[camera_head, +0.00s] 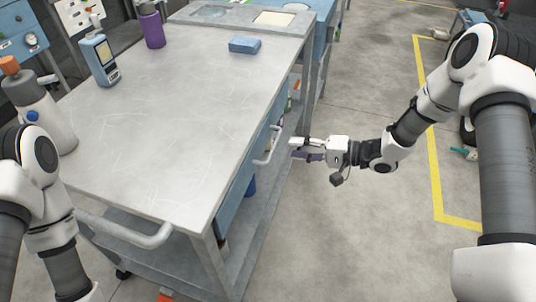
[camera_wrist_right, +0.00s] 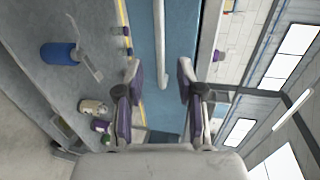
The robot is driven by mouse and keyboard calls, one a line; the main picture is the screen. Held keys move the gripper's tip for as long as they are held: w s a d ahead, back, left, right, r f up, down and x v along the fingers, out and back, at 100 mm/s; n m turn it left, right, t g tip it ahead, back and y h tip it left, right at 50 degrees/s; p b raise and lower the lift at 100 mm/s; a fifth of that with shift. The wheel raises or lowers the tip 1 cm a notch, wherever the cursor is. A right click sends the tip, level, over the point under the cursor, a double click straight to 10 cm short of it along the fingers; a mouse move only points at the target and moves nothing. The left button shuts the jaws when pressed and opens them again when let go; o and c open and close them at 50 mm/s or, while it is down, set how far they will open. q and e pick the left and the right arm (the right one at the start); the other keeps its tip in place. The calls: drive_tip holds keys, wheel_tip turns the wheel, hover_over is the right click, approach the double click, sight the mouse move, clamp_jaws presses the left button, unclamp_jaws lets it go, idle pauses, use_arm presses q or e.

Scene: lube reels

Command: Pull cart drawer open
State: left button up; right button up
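The cart (camera_head: 175,110) has a grey scratched metal top. Its blue drawer (camera_head: 240,175) sits under the top on the side facing my right arm, and it looks shut. A pale bar handle (camera_head: 269,147) sticks out from the drawer front. My right gripper (camera_head: 296,149) is beside the handle, to its right and apart from it, with its fingers pointing at the cart. In the right wrist view the fingers (camera_wrist_right: 163,82) are spread with nothing between them, and the handle (camera_wrist_right: 158,45) and blue drawer front (camera_wrist_right: 178,60) show ahead. My left gripper is out of view.
A push handle (camera_head: 130,232) juts from the near end. Open floor (camera_head: 350,90) lies right of the cart.

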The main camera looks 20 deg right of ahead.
sight(274, 145)
drive_tip(key=x, duration=0.7)
drive_tip(key=shift+a, duration=0.15)
clamp_jaws()
